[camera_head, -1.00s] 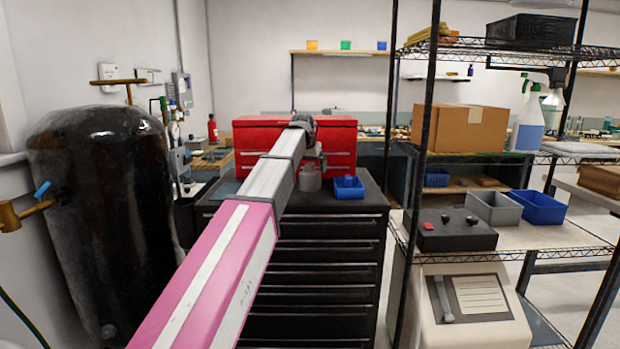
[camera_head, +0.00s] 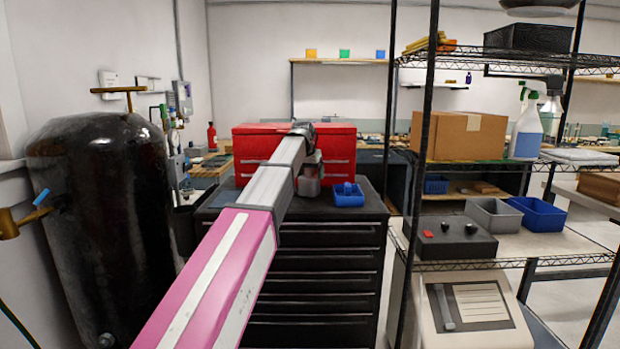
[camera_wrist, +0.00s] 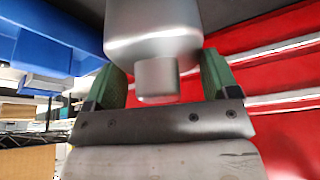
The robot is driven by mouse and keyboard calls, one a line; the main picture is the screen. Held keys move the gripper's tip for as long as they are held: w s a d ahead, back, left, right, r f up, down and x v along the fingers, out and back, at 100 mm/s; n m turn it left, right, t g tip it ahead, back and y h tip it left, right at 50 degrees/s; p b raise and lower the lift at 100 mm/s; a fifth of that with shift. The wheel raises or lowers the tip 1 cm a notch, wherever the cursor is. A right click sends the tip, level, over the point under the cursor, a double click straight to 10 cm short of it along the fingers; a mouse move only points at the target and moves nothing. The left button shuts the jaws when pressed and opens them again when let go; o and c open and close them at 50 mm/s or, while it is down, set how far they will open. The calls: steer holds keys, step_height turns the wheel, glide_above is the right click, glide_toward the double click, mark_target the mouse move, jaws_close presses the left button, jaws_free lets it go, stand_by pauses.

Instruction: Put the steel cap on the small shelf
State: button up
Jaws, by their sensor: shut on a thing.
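In the wrist view my gripper (camera_wrist: 158,88) has its green-lined fingers on both sides of the steel cap (camera_wrist: 155,35), a smooth silvery cylinder with a narrower round knob. The fingers are shut on it. In the head view the cap (camera_head: 309,186) shows as a small grey cylinder under the end of my arm, in front of the red toolbox. I cannot tell whether it touches the black cabinet top. My fingers are mostly hidden there. A small wall shelf (camera_head: 435,86) hangs at the back; a longer one (camera_head: 340,61) holds coloured boxes.
A red toolbox (camera_head: 340,140) and a blue bin (camera_head: 348,198) stand on the black drawer cabinet (camera_head: 330,232), close to the cap. A black tank (camera_head: 100,230) is at left. A wire rack (camera_head: 480,262) with bins and a cardboard box (camera_head: 462,135) is at right.

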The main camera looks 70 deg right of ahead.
step_height(320, 180, up, 3)
steer(key=shift+d+r, duration=0.1)
steer(key=w+a+r, duration=0.6)
steer(key=w, duration=0.4)
steer(key=shift+a+r, duration=0.15)
steer(key=shift+r, duration=0.2)
